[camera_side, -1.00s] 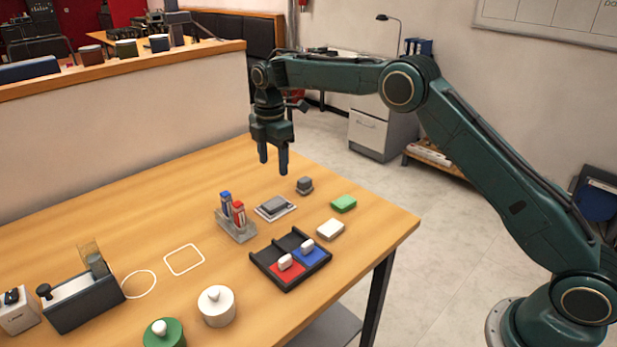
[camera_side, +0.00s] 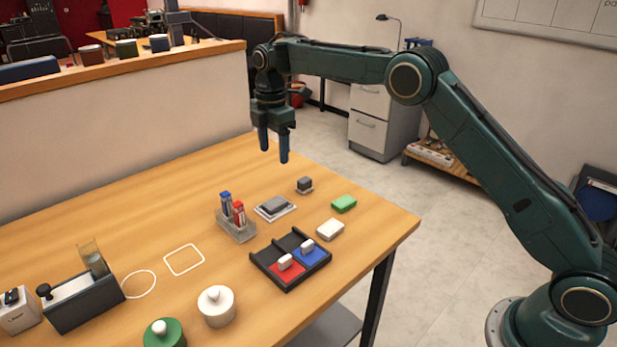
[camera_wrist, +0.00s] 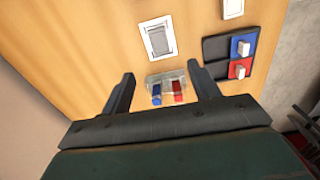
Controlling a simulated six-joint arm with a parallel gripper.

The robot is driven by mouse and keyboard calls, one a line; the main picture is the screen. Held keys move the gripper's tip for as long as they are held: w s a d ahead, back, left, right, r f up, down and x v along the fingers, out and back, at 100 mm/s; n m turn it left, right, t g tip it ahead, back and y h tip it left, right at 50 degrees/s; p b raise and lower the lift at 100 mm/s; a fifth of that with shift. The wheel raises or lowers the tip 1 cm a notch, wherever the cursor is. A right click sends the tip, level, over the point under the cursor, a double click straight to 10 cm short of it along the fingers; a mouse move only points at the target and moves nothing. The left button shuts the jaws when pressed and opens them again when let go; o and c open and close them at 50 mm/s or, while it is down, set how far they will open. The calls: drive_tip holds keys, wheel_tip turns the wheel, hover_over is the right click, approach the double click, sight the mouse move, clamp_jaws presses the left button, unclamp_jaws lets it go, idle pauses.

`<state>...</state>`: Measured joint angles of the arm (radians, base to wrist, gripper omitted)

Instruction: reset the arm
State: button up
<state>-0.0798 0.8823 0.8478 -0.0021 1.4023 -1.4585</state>
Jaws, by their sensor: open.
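My gripper (camera_side: 272,150) hangs above the far part of the table, fingers pointing down. Its jaws are open with nothing between them, and it is clear of everything on the table. In the wrist view my gripper (camera_wrist: 160,85) shows its two fingers spread apart. Beyond the fingertips, in that view, are the clear rack (camera_wrist: 167,78) with a blue and a red marker, and a grey block on a white plate (camera_wrist: 156,40).
A partition (camera_side: 120,130) stands behind.

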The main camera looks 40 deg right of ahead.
drive_tip(key=s+d+r+m+t, duration=0.15)
drive_tip(key=s+r+m, duration=0.25)
drive_tip(key=s+r, duration=0.5)
drive_tip(key=s+d+r+m+t, duration=0.1)
drive_tip(key=s+d+r+m, duration=0.1)
drive_tip(key=s+r+m, duration=0.65)
drive_tip(key=s+f+m+t, duration=0.1)
drive_tip(key=s+f, duration=0.3)
drive_tip(key=s, duration=0.9)
drive_tip(key=s+d+f+m+t, duration=0.1)
drive_tip(key=s+f+m, duration=0.3)
drive_tip(key=s, duration=0.9)
drive_tip(key=shift+d+t, duration=0.2)
drive_tip(key=shift+t, duration=0.25)
